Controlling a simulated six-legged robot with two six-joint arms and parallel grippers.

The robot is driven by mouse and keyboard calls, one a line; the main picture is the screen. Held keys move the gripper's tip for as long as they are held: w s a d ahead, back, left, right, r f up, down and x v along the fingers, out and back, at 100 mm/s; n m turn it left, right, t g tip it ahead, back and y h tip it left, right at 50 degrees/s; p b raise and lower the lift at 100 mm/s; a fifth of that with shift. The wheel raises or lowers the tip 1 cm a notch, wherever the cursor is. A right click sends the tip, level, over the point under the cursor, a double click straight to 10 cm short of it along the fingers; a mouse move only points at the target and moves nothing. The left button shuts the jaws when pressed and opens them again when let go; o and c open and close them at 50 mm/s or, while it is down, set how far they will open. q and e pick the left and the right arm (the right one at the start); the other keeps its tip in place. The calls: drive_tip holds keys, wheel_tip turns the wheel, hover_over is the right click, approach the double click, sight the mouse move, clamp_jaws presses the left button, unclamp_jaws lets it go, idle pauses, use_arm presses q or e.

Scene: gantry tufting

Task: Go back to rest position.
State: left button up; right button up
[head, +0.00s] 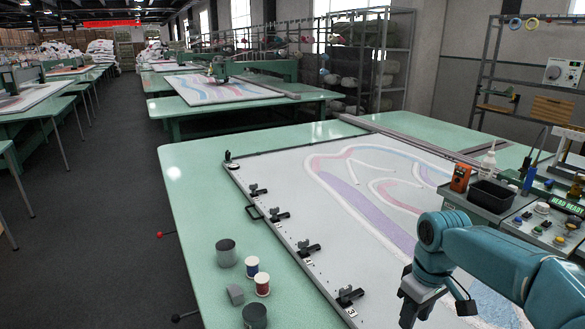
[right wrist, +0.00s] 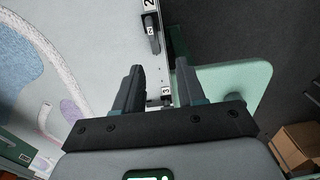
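My right arm reaches in from the right in the head view, and its gripper (head: 414,308) hangs over the near part of the white tufting frame (head: 240,185). In the right wrist view the two dark fingers of the right gripper (right wrist: 160,80) stand apart, with nothing held between them. The frame's edge rail (right wrist: 176,25) and a clamp marked 2 (right wrist: 152,38) show past the fingertips. A label 3 shows in the gap, mostly hidden by the gripper. My left gripper is in neither view.
Black clamps (head: 308,249) line the frame's left edge. A black bin (head: 492,195) and control panel (head: 548,228) are at right. An aisle (head: 110,200) runs left.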

drive_tip(key=s+a+f+y, duration=0.1)
drive_tip(key=a+f, duration=0.2)
drive_tip(key=f, duration=0.3)
drive_tip(key=s+a+f+m, duration=0.1)
drive_tip(key=a+f, duration=0.2)
drive_tip(key=f, duration=0.4)
drive_tip(key=s+a+f+y, duration=0.1)
drive_tip(key=a+f, duration=0.2)
drive_tip(key=f, duration=0.3)
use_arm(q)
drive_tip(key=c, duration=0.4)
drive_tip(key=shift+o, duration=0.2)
use_arm(e)
drive_tip(key=s+a+f+m, duration=0.2)
drive_tip(key=s+a+f, duration=0.2)
drive_tip(key=s, duration=0.5)
drive_tip(key=s+a+f+m+y, duration=0.1)
drive_tip(key=s+a+f+m, duration=0.2)
drive_tip(key=s+f, duration=0.6)
drive_tip(key=shift+s+a+m+y, duration=0.3)
drive_tip(key=shift+s+a, duration=0.05)
drive_tip(key=shift+a, duration=0.25)
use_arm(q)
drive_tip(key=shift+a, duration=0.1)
use_arm(e)
drive_tip(key=shift+s+f, duration=0.1)
